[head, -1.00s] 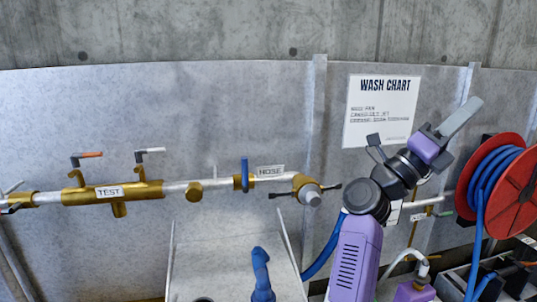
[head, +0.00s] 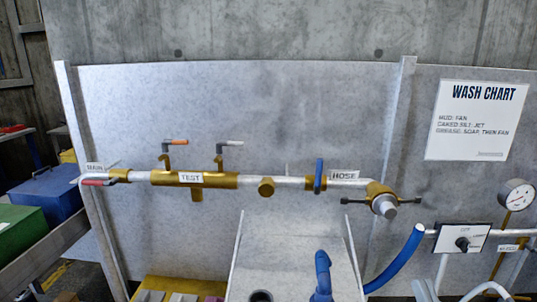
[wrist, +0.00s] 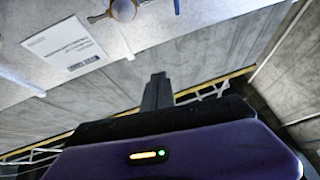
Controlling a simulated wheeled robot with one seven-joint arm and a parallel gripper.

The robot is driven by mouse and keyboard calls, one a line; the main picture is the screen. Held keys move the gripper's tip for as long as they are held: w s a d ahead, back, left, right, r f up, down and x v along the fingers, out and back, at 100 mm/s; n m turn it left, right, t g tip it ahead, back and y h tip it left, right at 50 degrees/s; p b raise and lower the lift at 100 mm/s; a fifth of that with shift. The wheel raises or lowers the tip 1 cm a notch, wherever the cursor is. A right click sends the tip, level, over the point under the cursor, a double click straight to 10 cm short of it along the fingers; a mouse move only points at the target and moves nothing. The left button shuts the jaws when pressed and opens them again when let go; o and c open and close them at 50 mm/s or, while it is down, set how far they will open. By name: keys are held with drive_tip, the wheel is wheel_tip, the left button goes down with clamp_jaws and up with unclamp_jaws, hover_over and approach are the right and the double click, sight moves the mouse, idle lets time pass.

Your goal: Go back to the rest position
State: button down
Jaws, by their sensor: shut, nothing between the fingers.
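My gripper (wrist: 157,92) shows in the wrist view, its dark fingers together and empty. Its purple body with a small lit indicator fills the bottom of that view. The fingers point toward a grey wall and touch nothing that I can see. In the head view my arm and gripper are out of sight.
A brass and steel pipe run (head: 195,179) crosses the metal panel, with the TEST and HOSE labels. The wash chart (head: 478,119) hangs at right, also in the wrist view (wrist: 66,45). A gauge (head: 516,195) and blue hose (head: 395,260) are lower right. A blue box (head: 45,195) stands left.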

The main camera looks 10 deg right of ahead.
drive_tip(key=s+a+f+n+g+y, duration=0.1)
drive_tip(key=s+a+f+g, duration=0.3)
drive_tip(key=s+f, duration=0.4)
drive_tip(key=s+a+f+n+g+y, duration=0.1)
drive_tip(key=s+a+f+g+y, duration=0.1)
drive_tip(key=s+a+f+g, duration=0.3)
drive_tip(key=s+a+f, duration=0.1)
drive_tip(key=s+f, duration=0.3)
drive_tip(key=s, duration=0.6)
drive_tip(key=shift+s+a+f, duration=0.25)
drive_tip(key=shift+s, duration=0.15)
